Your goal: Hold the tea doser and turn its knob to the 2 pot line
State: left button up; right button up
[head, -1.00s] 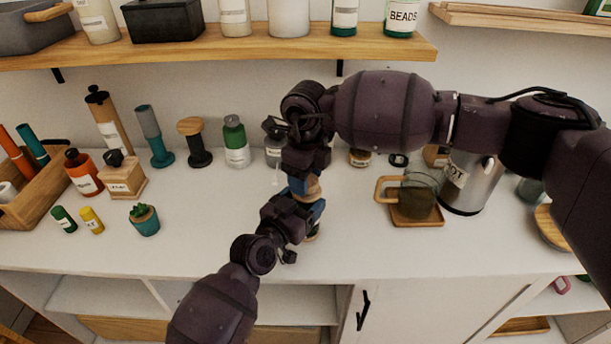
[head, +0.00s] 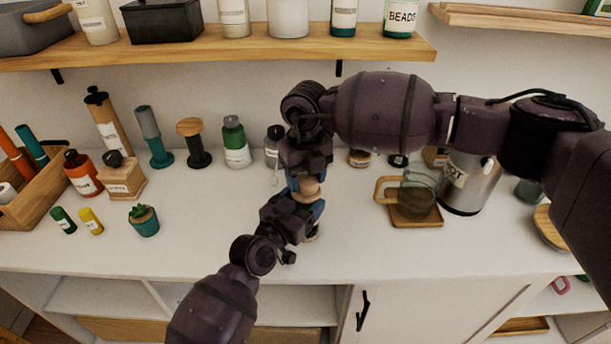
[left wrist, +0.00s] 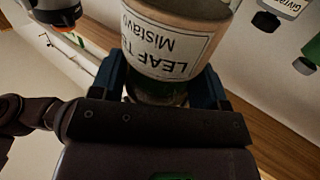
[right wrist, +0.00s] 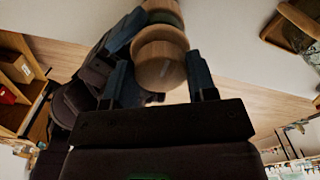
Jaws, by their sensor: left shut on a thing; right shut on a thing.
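The tea doser (head: 310,188) is held above the front of the counter, mostly hidden by my grippers in the head view. In the left wrist view its body (left wrist: 165,45) has a cream label reading "LEAF TEA Mistavo". My left gripper (head: 305,213) is shut on this body, a blue finger on each side. My right gripper (head: 307,184) comes from above and is shut on the round wooden knob (right wrist: 158,62), which sits between its blue fingers in the right wrist view. A small pale mark shows near the knob's lower edge. I cannot make out the pot lines.
A glass mug on a wooden coaster (head: 417,220) and a steel pot (head: 468,185) stand to the right. Bottles, a small plant (head: 143,220) and a wooden box (head: 40,190) stand to the left. A shelf (head: 220,45) runs above. The front middle counter is clear.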

aim_at(306, 179)
dwell(0.3)
jog(key=o, duration=0.9)
jog(key=shift+o, duration=0.2)
notch_tip(306, 179, up, 12)
pick_arm(q)
jog(key=o, duration=1.2)
jog(key=shift+o, duration=0.2)
